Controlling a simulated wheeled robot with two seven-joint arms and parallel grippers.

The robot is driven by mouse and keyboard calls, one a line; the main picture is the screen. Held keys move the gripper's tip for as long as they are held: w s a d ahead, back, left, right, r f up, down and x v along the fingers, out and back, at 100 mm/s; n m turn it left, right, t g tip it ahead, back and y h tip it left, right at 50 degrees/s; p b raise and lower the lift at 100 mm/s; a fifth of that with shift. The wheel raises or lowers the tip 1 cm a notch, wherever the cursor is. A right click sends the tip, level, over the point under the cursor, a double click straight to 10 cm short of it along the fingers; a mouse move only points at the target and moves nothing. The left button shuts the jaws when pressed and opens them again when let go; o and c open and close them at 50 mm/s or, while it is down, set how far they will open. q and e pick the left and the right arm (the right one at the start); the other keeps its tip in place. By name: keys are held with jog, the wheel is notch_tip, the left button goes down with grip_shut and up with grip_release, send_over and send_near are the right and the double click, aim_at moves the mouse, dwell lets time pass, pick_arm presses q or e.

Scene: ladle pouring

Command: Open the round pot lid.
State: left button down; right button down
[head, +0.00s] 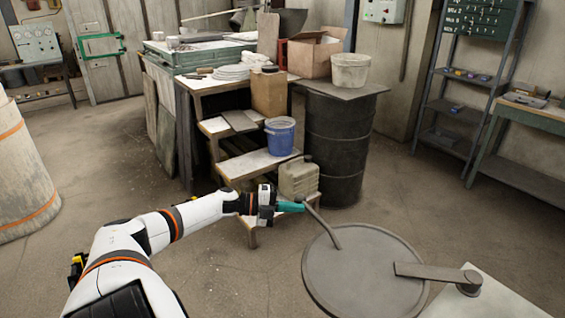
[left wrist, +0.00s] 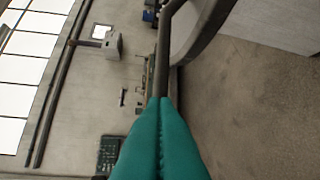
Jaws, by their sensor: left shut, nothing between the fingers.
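The round pot lid (head: 360,275) is a flat grey disc at the lower right of the head view. A bent grey rod handle (head: 322,226) rises from its far left part and leans to the left. My left gripper (head: 300,207) has teal fingers and is at the free upper end of the handle. In the left wrist view the teal fingers (left wrist: 161,102) are pressed together with nothing between them. The handle (left wrist: 163,65) runs up from just beyond their tips, and I cannot tell whether they touch. My right gripper is out of view.
A flat metal bar (head: 430,271) lies over the lid's right side, ending at a round pivot by a pale surface (head: 490,298). Behind stand a beige canister (head: 298,180), a blue bucket (head: 280,136) on steps and a dark drum (head: 335,150).

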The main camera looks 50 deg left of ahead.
pick_arm(q)
jog(key=shift+s+a, duration=0.15)
dwell(0.3)
jog(key=v, duration=1.1)
jog(key=shift+s+a, duration=0.2)
jog(key=shift+s, duration=0.15)
jog(key=s+a+f+n+t+y, duration=0.1)
jog(key=s+f+n+y, duration=0.3)
jog(key=f, duration=0.5)
jog(key=s+a+f+n+y, duration=0.2)
jog(key=f+n+y, duration=0.3)
jog(key=f, duration=0.5)
jog(key=s+d+f+n+g+y, duration=0.1)
jog(key=s+d+f+n+g, duration=0.2)
jog(key=f, duration=0.5)
jog(key=s+d+f+n+g+y, duration=0.1)
jog(key=s+d+f+n, duration=0.2)
jog(key=s+f, duration=0.35)
jog(key=s+d+f+n+g, duration=0.2)
jog(key=s+d+f, duration=0.4)
jog(key=d, duration=0.5)
jog(key=s+d+f+n+g+h, duration=0.1)
jog(key=s+d+f+g, duration=0.3)
jog(key=d, duration=0.7)
jog(key=s+d+f+n+g, duration=0.3)
jog(key=s+d+f, duration=0.5)
jog(key=d+f, duration=0.2)
jog(key=shift+d+f, duration=0.4)
jog(key=shift+f, duration=0.05)
